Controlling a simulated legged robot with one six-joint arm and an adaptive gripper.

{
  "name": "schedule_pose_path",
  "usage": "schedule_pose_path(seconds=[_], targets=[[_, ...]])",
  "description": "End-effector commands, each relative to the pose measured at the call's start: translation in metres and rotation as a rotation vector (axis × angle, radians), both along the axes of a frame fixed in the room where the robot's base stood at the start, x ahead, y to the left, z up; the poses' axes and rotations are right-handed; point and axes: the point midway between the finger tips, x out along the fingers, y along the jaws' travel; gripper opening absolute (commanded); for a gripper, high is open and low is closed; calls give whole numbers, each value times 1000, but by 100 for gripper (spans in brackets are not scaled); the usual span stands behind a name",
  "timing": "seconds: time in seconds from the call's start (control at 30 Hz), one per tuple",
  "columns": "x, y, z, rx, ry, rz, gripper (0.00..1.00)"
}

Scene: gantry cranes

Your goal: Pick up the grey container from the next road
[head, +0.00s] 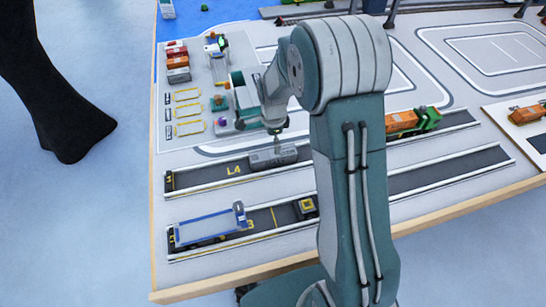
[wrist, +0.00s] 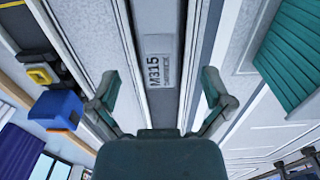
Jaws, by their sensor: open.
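The grey container (head: 268,158) lies on the road marked L4 (head: 215,176) in the head view, just right of the marking. In the wrist view the grey container (wrist: 157,46) shows a label reading M315 and lies along the dark road strip. My gripper (head: 278,146) is above the container in the head view, partly hidden by my arm. In the wrist view my gripper (wrist: 160,92) is open, with one finger on each side of the road strip and nothing between them in its grip. The gap in height to the container is hard to judge.
A blue flatbed truck (head: 210,227) and a yellow-black vehicle (head: 305,208) stand on the nearer road. A green truck with an orange container (head: 408,121) is on the L4 road to the right. Stacked containers (head: 177,62) stand at the back left.

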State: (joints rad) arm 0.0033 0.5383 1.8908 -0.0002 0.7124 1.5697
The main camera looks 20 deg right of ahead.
Motion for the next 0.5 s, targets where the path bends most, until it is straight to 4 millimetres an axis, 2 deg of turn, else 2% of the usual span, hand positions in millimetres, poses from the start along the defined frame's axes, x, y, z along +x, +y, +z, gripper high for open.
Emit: schedule_pose_path(seconds=[0.1, 0.27, 0.5], targets=[[-1, 0, -15, 0, 2, 1, 100], [-1, 0, -27, 0, 2, 2, 100], [-2, 1, -64, 0, 3, 2, 100]])
